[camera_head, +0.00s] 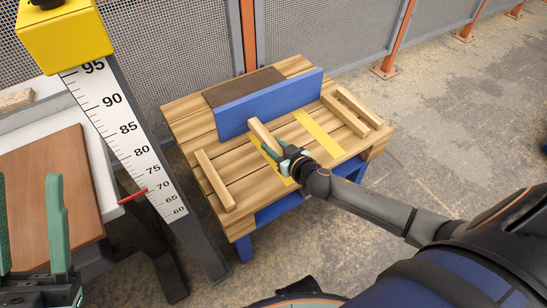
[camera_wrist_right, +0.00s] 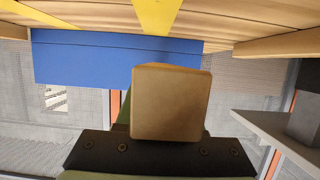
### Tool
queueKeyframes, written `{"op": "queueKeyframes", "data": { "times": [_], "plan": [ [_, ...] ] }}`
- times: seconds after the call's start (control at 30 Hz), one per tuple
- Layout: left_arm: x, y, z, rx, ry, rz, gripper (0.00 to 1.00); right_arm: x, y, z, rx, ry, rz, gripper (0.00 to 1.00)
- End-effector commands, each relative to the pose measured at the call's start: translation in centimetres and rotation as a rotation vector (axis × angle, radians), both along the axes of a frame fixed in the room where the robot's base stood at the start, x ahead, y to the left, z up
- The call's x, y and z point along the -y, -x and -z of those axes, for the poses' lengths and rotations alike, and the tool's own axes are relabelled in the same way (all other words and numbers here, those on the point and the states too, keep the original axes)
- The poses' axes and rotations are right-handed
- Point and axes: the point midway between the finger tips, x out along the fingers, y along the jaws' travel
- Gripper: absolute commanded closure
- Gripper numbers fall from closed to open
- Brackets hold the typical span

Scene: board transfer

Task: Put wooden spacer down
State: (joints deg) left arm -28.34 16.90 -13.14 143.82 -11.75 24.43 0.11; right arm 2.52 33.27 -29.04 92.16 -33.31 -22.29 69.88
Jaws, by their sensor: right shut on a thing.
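The wooden spacer (camera_head: 263,136), a pale bar, is in my right gripper (camera_head: 287,158), which is shut on it. It points away from the gripper towards the blue board, over the left yellow stripe (camera_head: 279,167) of the slatted wooden pallet (camera_head: 240,190). Its square end (camera_wrist_right: 170,103) fills the middle of the right wrist view, where the pallet shows upside down along the top. I cannot tell whether the spacer touches the pallet. My left gripper (camera_head: 32,225) is open and empty at the lower left, its two fingers wide apart.
A blue board (camera_head: 270,103) stands upright across the pallet, with a dark brown panel (camera_head: 240,87) behind it. Loose bars lie at the pallet's left (camera_head: 214,180) and right (camera_head: 345,115). A second yellow stripe (camera_head: 320,135) is bare. A scale post (camera_head: 135,140) stands left.

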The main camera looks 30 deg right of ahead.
Motion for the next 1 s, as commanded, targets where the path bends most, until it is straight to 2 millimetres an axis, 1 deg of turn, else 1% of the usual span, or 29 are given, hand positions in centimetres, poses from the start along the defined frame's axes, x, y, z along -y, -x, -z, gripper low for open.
{"op": "queueKeyframes", "data": {
  "times": [0.03, 0.1, 0.23, 0.3, 0.4, 0.5, 0.83, 0.97, 1.0],
  "plan": [
    [0.1, 0.0, 0.9, -0.005, 0.004, 0.007, 0.50, 0.3, -0.7, 1.0, 0.003, 0.002, 0.001, 1.00],
    [0.1, 0.0, 1.3, -0.009, 0.009, 0.012, 0.50, 0.5, -1.1, 1.6, 0.003, 0.003, -0.001, 1.00],
    [0.1, -0.1, 1.7, -0.014, 0.014, 0.016, 0.50, 0.8, -1.7, 2.2, 0.003, 0.001, 0.000, 1.00],
    [0.1, -0.1, 2.3, -0.017, 0.019, 0.019, 0.50, 1.1, -2.1, 3.0, 0.002, 0.002, 0.000, 1.00],
    [0.1, -0.1, 3.5, -0.029, 0.031, 0.027, 0.50, 1.0, -2.0, 4.7, 0.000, 0.002, -0.002, 1.00],
    [0.3, -0.2, 4.3, -0.036, 0.024, 0.031, 0.50, 1.0, -2.0, 5.5, 0.001, 0.002, -0.001, 1.00],
    [0.5, -0.2, 4.4, -0.036, 0.010, 0.036, 0.50, 1.0, -2.0, 5.5, 0.001, 0.001, 0.000, 1.00],
    [0.5, -0.2, 4.8, -0.035, 0.007, 0.035, 0.50, 0.9, -2.0, 6.0, 0.001, 0.000, -0.001, 1.00],
    [0.5, -0.2, 4.7, -0.035, 0.006, 0.035, 0.50, 0.9, -1.9, 5.9, 0.001, 0.001, -0.001, 0.60]
  ]
}}
